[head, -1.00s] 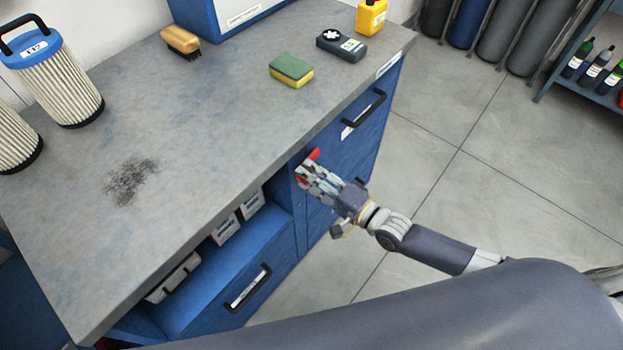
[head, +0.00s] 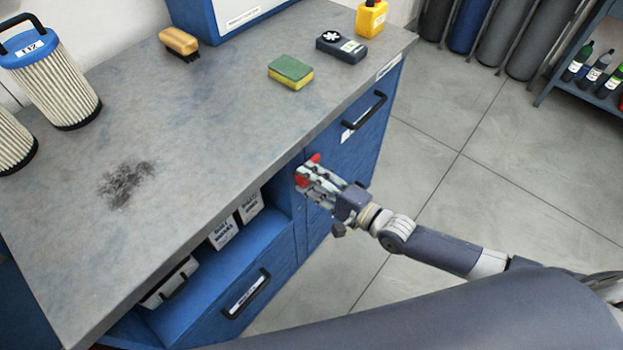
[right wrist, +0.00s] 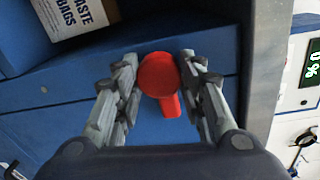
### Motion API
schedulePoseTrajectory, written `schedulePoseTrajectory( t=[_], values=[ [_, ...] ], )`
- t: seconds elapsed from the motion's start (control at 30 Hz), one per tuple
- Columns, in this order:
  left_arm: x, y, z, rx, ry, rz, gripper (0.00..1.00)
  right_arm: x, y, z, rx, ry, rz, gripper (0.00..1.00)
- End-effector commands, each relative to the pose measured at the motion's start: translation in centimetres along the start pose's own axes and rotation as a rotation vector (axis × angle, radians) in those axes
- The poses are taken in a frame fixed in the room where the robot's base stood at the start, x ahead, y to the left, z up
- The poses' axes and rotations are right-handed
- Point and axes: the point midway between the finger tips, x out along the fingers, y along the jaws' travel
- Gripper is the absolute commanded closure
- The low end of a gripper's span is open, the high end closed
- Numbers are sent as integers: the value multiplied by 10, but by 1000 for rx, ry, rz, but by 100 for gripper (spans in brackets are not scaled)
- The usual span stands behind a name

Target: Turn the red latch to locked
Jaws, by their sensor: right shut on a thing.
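The red latch (head: 315,158) is on the front of the blue workbench cabinet, just under the worktop edge and beside the open shelf bay. In the right wrist view the latch (right wrist: 158,76) shows a round hub with a short handle pointing down and slightly right. My right gripper (head: 308,172) is shut on the latch, and its fingers partly cover it in the head view. In the right wrist view the fingers of the right gripper (right wrist: 158,84) lie on both sides of the hub. My left gripper is not in view. No lock marking is readable.
The grey worktop (head: 215,140) overhangs the latch. On it are a sponge (head: 290,72), a brush (head: 179,43), a dark meter (head: 341,46) and a filter (head: 50,75). A drawer handle (head: 365,110) is right of the latch. White boxes (head: 223,233) stand in the bay.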

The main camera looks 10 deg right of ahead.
Motion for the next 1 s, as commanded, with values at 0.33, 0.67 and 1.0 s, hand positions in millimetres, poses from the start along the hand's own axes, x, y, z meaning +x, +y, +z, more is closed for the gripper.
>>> schedulePoseTrajectory(
  t=[0.33, 0.67, 1.0],
  values=[
    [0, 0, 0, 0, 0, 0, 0, 0, 0, 0, 2, 1, -1, 42],
    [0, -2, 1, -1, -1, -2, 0, -28, 1, -1, 1, 1, 3, 42],
    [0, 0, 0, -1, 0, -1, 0, -98, 1, 0, 2, 0, 4, 42]
  ],
)
